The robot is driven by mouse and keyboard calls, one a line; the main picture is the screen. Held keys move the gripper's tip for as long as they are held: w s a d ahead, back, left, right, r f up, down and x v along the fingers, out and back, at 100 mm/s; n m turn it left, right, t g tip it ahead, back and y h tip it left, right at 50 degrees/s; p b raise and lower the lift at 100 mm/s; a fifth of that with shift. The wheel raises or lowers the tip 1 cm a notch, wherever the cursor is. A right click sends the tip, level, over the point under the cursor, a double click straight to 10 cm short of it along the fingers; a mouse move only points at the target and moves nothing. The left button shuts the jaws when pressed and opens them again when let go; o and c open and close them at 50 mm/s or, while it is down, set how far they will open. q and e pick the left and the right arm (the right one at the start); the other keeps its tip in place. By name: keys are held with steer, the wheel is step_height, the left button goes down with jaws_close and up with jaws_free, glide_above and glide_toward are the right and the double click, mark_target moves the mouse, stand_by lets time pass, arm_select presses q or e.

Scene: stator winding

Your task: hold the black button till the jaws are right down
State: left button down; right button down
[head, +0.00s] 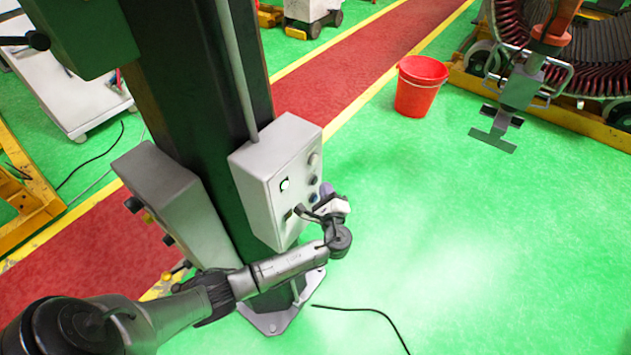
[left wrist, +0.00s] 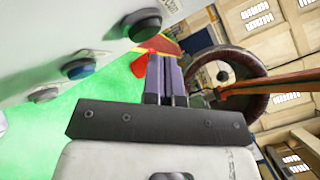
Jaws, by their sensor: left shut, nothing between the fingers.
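The control box (head: 268,178) on the dark green column has a row of round buttons on its right face. The black button (head: 311,197) is the lowest of that row, below a blue one; it also shows large at the top of the left wrist view (left wrist: 145,22). My left gripper (head: 327,188) is beside this face, its purple fingers (left wrist: 165,62) shut and empty. The fingertips appear close to the black button; I cannot tell whether they touch it. The grey jaws (head: 494,138) hang below an orange hook at the upper right. My right gripper is out of view.
A second grey box (head: 165,205) is on the column's left side. A red bucket (head: 420,86) stands on the green floor near the large ring-shaped stator (head: 592,58). A black cable (head: 372,310) lies in front.

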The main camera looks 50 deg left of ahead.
arm_select(q)
steer(key=shift+d, duration=0.15)
steer(key=shift+w+d+b, duration=0.2)
steer(key=shift+w+d, duration=0.05)
steer(key=shift+d, duration=0.95)
steer(key=shift+w+d+b, duration=0.15)
steer(key=shift+w+d, duration=0.05)
steer(key=shift+d, duration=0.95)
